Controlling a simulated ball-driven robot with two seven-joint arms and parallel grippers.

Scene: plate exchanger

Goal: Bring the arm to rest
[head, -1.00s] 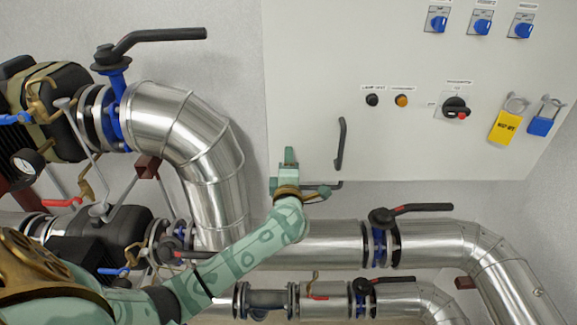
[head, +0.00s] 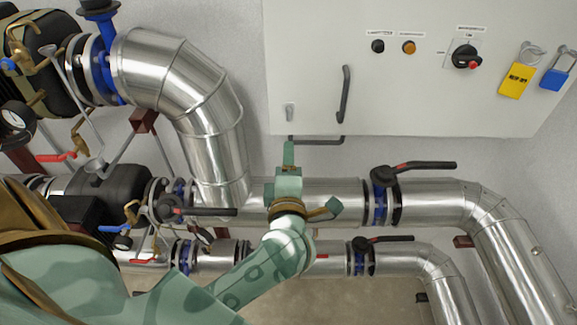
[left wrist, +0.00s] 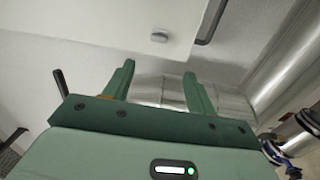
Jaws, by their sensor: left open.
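My left arm comes in from the lower left in the head view. Its green left gripper (head: 289,158) is in front of the upper silver pipe, just below the bottom edge of the white cabinet. In the left wrist view the two fingers of the left gripper (left wrist: 158,84) stand apart with nothing between them. The gripper is open and empty. It appears clear of the cabinet (head: 310,85), though the exact gap in depth cannot be told. My right gripper is not in view.
Silver pipes (head: 335,190) with black-handled valves (head: 385,177) run behind and right of the arm. A cabinet handle (head: 345,93) and a yellow tag (head: 517,80) with padlocks are on the cabinet. Pumps and a gauge (head: 14,117) stand at left. Floor (head: 330,300) shows below.

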